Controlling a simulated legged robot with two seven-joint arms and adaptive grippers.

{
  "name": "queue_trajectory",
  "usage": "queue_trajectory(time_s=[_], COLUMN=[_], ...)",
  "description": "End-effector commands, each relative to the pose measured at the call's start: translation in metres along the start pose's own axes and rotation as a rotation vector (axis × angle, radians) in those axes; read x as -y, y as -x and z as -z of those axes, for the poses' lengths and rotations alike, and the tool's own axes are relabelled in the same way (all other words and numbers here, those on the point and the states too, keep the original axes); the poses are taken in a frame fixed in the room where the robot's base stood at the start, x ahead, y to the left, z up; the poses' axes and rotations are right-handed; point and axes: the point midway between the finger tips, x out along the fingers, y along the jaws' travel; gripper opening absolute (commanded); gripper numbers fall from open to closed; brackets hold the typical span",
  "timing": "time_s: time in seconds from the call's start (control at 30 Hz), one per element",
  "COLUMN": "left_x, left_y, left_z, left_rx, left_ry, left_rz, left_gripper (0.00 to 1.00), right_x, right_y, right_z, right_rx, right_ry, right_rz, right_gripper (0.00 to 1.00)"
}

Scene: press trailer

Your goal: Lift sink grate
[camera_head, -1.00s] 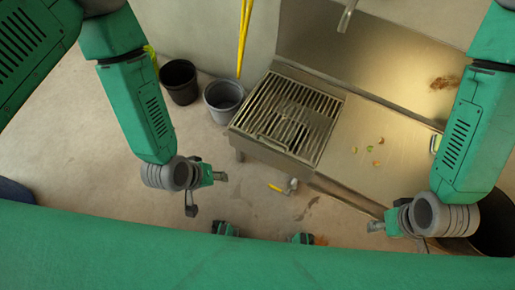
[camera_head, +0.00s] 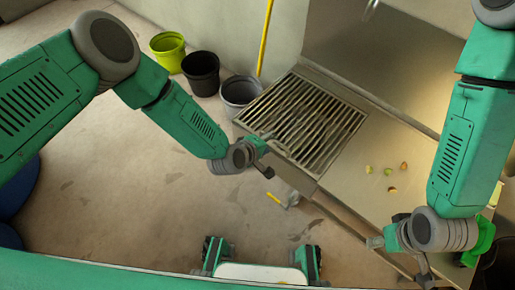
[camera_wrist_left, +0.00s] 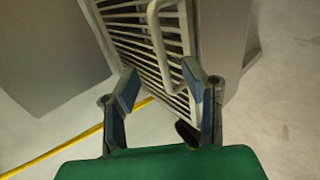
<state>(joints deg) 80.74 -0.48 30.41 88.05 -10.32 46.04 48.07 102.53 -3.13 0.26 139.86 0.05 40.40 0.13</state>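The sink grate (camera_head: 302,118) is a slatted metal panel set in the left part of the steel sink unit, lying flat. In the left wrist view the grate (camera_wrist_left: 137,37) shows with a raised metal handle loop (camera_wrist_left: 160,50) on it. My left gripper (camera_head: 268,155) is at the near left edge of the grate in the head view. In the left wrist view its two fingers (camera_wrist_left: 167,92) are apart with nothing between them, the grate and handle beyond them. My right gripper (camera_head: 398,258) is in front of the counter at the lower right, away from the grate; its fingers are not clear.
Several food scraps (camera_head: 388,171) lie on the steel counter (camera_head: 350,205). A green bucket (camera_head: 168,50), a black bucket (camera_head: 201,72) and a grey bucket (camera_head: 240,92) stand left of the sink. A yellow pole (camera_head: 265,40) leans behind.

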Motion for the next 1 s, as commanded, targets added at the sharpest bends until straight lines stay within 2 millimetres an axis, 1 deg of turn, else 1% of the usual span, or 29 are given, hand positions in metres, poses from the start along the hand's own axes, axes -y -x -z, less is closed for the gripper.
queue_trajectory(time_s=[0.03,0.3,0.4,0.5,0.63,0.97,1.0], left_x=[0.003,0.006,0.006,0.004,0.002,0.002,0.002], left_y=[-0.009,-0.037,-0.046,-0.054,-0.059,-0.058,-0.058], left_z=[0.001,0.008,0.006,0.005,0.002,0.005,0.006], left_rx=[0.0,0.006,0.006,0.002,0.002,0.005,0.005], left_ry=[0.0,0.012,0.011,0.008,0.003,0.009,0.011], left_rz=[-0.003,-0.011,-0.009,-0.006,-0.002,-0.006,-0.007], left_gripper=[0.38,0.38,0.38,0.38,0.38,0.38,0.24], right_x=[0.0,0.0,0.001,0.001,0.001,0.0,0.0], right_y=[-0.01,-0.04,-0.049,-0.054,-0.058,-0.058,-0.058], right_z=[-0.001,-0.002,-0.003,-0.003,-0.003,-0.003,-0.003], right_rx=[0.0,0.0,0.0,0.0,0.0,0.0,0.0], right_ry=[-0.001,0.0,0.001,0.001,0.0,-0.001,-0.001], right_rz=[0.0,0.0,0.0,0.001,0.0,0.0,0.0], right_gripper=[0.4,0.4,0.4,0.4,0.4,0.4,0.4])
